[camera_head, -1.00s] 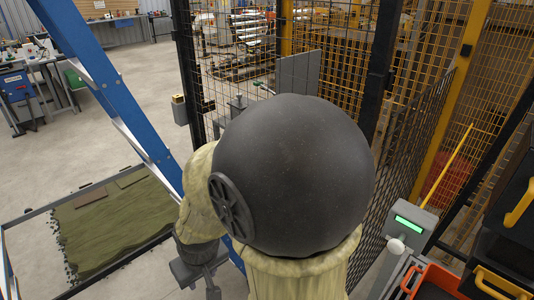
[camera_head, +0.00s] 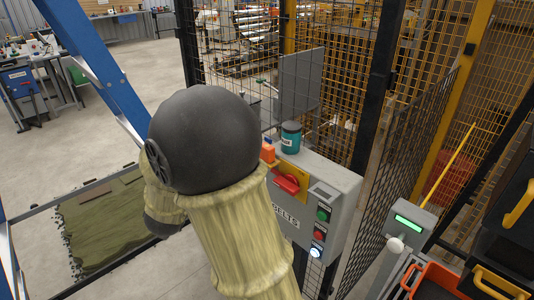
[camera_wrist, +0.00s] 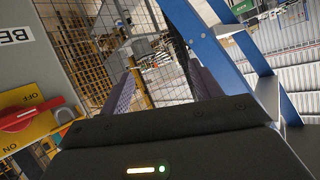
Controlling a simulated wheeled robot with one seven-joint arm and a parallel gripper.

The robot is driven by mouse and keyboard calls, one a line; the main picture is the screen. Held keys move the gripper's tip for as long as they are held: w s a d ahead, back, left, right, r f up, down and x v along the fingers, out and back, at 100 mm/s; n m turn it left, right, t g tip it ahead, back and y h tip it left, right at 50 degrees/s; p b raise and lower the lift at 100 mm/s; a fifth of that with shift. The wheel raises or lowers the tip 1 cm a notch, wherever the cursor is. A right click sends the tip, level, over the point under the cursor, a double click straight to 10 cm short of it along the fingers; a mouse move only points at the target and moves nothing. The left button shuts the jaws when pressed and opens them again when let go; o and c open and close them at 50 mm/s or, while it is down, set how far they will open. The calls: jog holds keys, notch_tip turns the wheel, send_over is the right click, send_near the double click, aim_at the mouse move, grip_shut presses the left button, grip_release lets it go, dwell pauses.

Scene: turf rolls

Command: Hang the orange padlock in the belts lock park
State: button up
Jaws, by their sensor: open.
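A grey control box marked BELTS (camera_head: 338,182) stands at the fence in the head view. It carries a red rotary handle (camera_head: 287,183) on a yellow plate. A small orange thing, seemingly the padlock (camera_head: 267,153), sits on the box's top edge beside my arm, partly hidden. I cannot make out the lock park for certain. My gripper (camera_wrist: 158,88) is open in the wrist view, with only background between its fingers. The box (camera_wrist: 22,65) and red handle (camera_wrist: 30,113) are at left there, apart from the fingers. In the head view my arm hides the gripper.
A teal jar (camera_head: 291,137) stands on the box's top. Mesh fence (camera_head: 345,85) rises behind it, and a blue frame (camera_head: 95,70) stands at left. A grey post with a green display (camera_head: 409,222) and an orange-red bin (camera_head: 440,283) are at right.

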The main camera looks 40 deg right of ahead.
jog(key=s+d+r+m+g+h, duration=0.5)
jog(key=s+d+m+g+h, duration=0.2)
jog(key=g+h, duration=0.3)
jog(key=shift+s+r+m+h+p, duration=0.25)
jog(key=shift+s+m+h+p, duration=0.2)
jog(key=shift+s+m+h, duration=0.4)
jog(key=w+d+p, duration=0.1)
jog(key=d+p, duration=0.2)
jog(key=d, duration=0.9)
jog(key=shift+d, duration=0.15)
jog(key=shift+p, duration=0.3)
jog(key=d+p, duration=0.1)
jog(key=d, duration=0.2)
jog(key=d+p, duration=0.1)
jog(key=shift+w+d+r+p, duration=0.2)
jog(key=shift+w+d+p, duration=0.1)
jog(key=shift+d, duration=0.1)
jog(key=shift+d+f, duration=0.1)
jog(key=shift+d, duration=0.1)
